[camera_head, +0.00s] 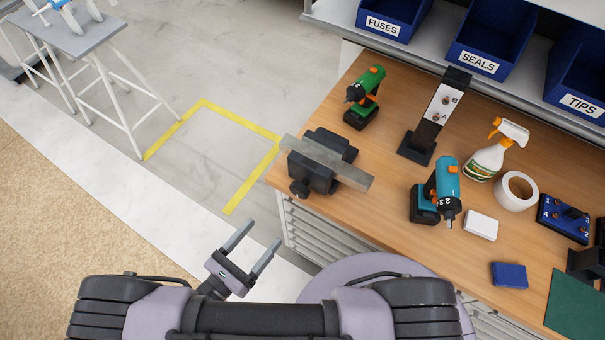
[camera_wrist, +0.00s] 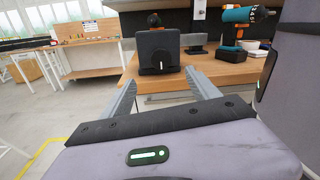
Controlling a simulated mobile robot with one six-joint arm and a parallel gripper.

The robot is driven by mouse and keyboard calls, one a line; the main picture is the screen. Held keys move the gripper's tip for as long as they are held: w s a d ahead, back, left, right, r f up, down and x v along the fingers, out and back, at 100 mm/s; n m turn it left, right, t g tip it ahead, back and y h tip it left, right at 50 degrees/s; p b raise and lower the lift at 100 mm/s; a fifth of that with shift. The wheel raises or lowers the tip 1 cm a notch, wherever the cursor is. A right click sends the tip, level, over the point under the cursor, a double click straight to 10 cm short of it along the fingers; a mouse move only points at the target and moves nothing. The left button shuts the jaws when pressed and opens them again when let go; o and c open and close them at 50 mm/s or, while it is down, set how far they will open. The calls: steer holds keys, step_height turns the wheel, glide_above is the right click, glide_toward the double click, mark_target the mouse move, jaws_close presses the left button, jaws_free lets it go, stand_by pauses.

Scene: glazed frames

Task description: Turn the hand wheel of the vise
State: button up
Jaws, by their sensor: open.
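The dark vise (camera_head: 312,174) stands at the left front corner of the wooden workbench, with a grey metal bar (camera_head: 355,178) lying across it. Its dark hand wheel (camera_head: 299,188) is on the side facing my gripper. In the wrist view, the vise (camera_wrist: 148,42) is straight ahead, and the hand wheel (camera_wrist: 159,67) shows a white mark pointing roughly upright. My gripper (camera_head: 265,231) is open and empty, off the bench edge and apart from the wheel. In the wrist view, its fingertips (camera_wrist: 160,77) lie on either side of the wheel's image.
A green drill (camera_head: 368,84) stands behind the vise, and a teal drill (camera_head: 445,185) stands to its right. A dark upright stand (camera_head: 433,118) is between and behind them. The workbench (camera_head: 385,225) has clear wood right of the vise. Yellow floor tape (camera_head: 240,190) lies left.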

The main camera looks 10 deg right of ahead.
mark_target(297, 193)
steer(key=x, duration=1.5)
steer(key=shift+w+d, duration=0.25)
steer(key=shift+d, duration=0.05)
steer(key=c, duration=1.3)
